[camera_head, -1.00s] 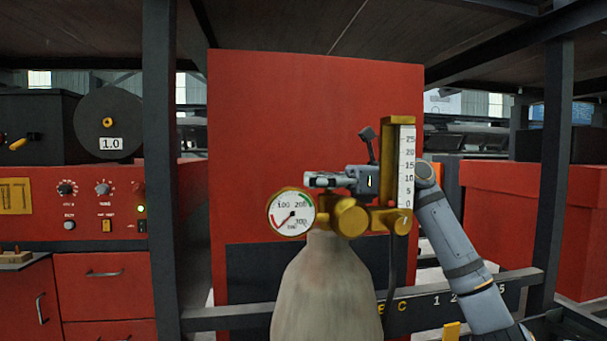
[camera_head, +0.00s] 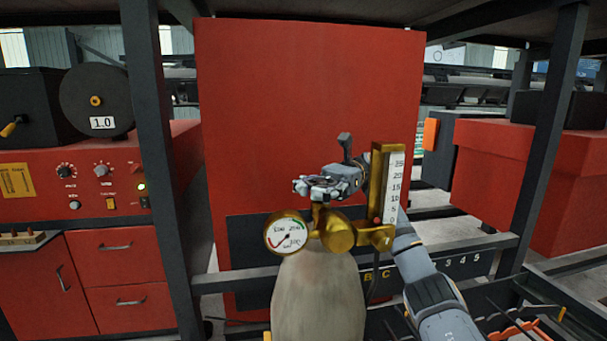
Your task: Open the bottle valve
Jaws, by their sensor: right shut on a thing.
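The gas bottle (camera_head: 318,298) stands upright in front of me, grey-beige, with brass fittings on top. A round pressure gauge (camera_head: 286,234) sits on the left of the fittings, its needle at the low end of the scale. A brass regulator body (camera_head: 337,235) is in the middle, and a flowmeter (camera_head: 394,187) with a white scale stands on the right, its red ball near the bottom. My right gripper (camera_head: 318,188) is above the bottle neck, shut at the top of the brass stem; the valve handle itself is mostly hidden by its fingers. My left gripper is out of view.
A red panel (camera_head: 300,110) stands behind the bottle. A dark upright post (camera_head: 160,180) is at the left, with a red control cabinet (camera_head: 80,190) beyond it. Another dark post (camera_head: 543,140) stands at the right. A dark rail (camera_head: 450,265) runs behind the bottle.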

